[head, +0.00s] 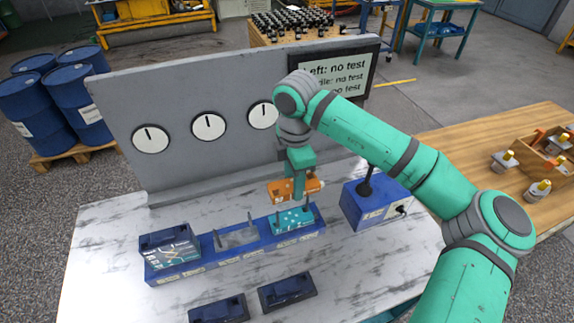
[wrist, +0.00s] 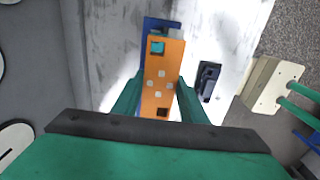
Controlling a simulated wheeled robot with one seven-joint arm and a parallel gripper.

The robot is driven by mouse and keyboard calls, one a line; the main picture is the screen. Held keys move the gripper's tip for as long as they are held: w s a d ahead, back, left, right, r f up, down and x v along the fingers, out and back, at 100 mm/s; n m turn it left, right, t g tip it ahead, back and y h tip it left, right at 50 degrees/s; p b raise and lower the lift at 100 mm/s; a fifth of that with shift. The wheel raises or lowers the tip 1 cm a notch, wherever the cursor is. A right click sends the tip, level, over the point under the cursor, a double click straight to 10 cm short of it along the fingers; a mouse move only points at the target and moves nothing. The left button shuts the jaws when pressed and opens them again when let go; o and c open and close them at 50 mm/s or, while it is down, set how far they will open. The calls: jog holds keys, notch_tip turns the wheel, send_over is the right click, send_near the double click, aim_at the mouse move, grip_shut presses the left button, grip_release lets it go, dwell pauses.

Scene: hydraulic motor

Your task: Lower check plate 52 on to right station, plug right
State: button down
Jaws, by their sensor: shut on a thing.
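An orange plate, apparently check plate 52 (head: 284,188), is held in my gripper (head: 299,182) in the head view. It hangs above the right station (head: 311,237) of the blue bench fixture, apart from it. The right station carries a teal block (head: 291,221) with upright pins at its sides. In the wrist view the orange plate (wrist: 157,100) lies between the two green fingers of my gripper (wrist: 157,97), and several light spots, a teal square and a dark square show on its face. I cannot read a number or tell which plug is the right one.
The middle station (head: 237,238) shows a grey top with pins; the left station holds a dark blue block (head: 169,243). A blue lever box (head: 375,205) stands to the right. Two dark trays (head: 287,291) lie in front. A grey gauge panel (head: 180,95) stands behind; its screen reads "no test".

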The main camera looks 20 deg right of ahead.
jog(key=shift+w, duration=0.4)
send_over(292, 217)
jog(key=shift+f, duration=4.5)
jog(key=shift+d+f, duration=0.1)
jog(key=shift+f, duration=1.5)
jog(key=shift+f, duration=0.4)
jog(key=shift+f, duration=0.2)
jog(key=c, duration=1)
grip_release()
